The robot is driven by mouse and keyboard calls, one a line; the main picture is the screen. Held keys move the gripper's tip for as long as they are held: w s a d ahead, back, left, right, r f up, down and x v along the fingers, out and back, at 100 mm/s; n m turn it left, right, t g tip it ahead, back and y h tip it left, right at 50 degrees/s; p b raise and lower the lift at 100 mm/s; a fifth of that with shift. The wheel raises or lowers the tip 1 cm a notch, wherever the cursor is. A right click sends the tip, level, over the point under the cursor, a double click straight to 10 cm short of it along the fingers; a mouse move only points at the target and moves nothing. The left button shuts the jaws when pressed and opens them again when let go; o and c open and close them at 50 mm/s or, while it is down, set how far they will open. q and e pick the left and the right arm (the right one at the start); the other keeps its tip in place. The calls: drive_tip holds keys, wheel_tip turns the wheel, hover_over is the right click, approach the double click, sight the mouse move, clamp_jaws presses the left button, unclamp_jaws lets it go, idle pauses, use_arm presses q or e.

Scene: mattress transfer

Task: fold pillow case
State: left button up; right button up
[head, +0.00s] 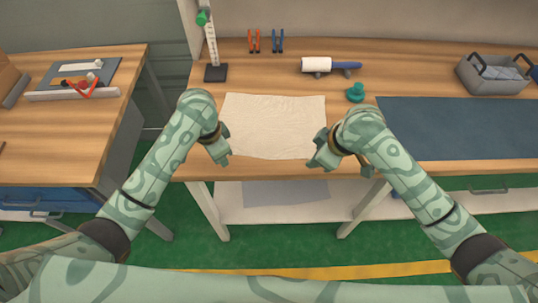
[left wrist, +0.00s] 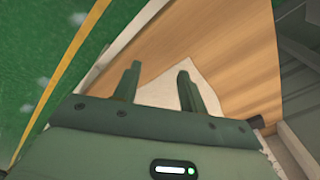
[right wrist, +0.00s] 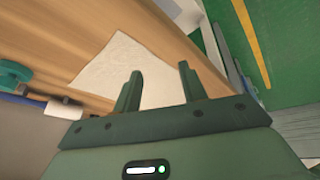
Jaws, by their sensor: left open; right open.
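The pillow case (head: 275,127) is a cream, slightly wrinkled cloth lying flat and unfolded on the wooden table, near its front edge. My left gripper (head: 225,160) is open and empty at the cloth's front left corner. In the left wrist view the cloth (left wrist: 165,88) shows behind and between the open fingers (left wrist: 157,82). My right gripper (head: 335,165) is open at the cloth's front right corner. In the right wrist view the cloth (right wrist: 110,70) lies beyond the open fingers (right wrist: 158,88). Whether either gripper touches the cloth I cannot tell.
A blue-grey mat (head: 455,125) lies to the right. A teal knob-like object (head: 355,92) stands near the cloth's back right corner. A white roller with blue handle (head: 330,66), pliers (head: 254,41), a grey tool caddy (head: 492,78) and an upright gauge (head: 213,55) stand behind.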

use_arm(q)
drive_tip(key=w+r+g, duration=0.2)
drive_tip(key=w+r, duration=0.2)
drive_tip(key=w, duration=0.1)
use_arm(e)
drive_tip(key=w+d+r+g, duration=0.1)
drive_tip(key=w+d+r, duration=0.2)
drive_tip(key=w, duration=0.2)
use_arm(q)
drive_tip(key=f, duration=0.5)
drive_tip(key=a+f, duration=0.1)
drive_tip(key=f, duration=0.1)
drive_tip(key=shift+w+f, duration=0.15)
drive_tip(key=shift+f, duration=0.1)
use_arm(e)
wheel_tip(320, 180, down, 8)
drive_tip(key=shift+w+a, duration=0.1)
drive_tip(key=shift+a, duration=0.05)
use_arm(q)
drive_tip(key=shift+f, duration=0.15)
use_arm(e)
drive_tip(key=shift+f+g, duration=0.15)
drive_tip(key=shift+g, duration=0.15)
use_arm(q)
clamp_jaws()
use_arm(e)
clamp_jaws()
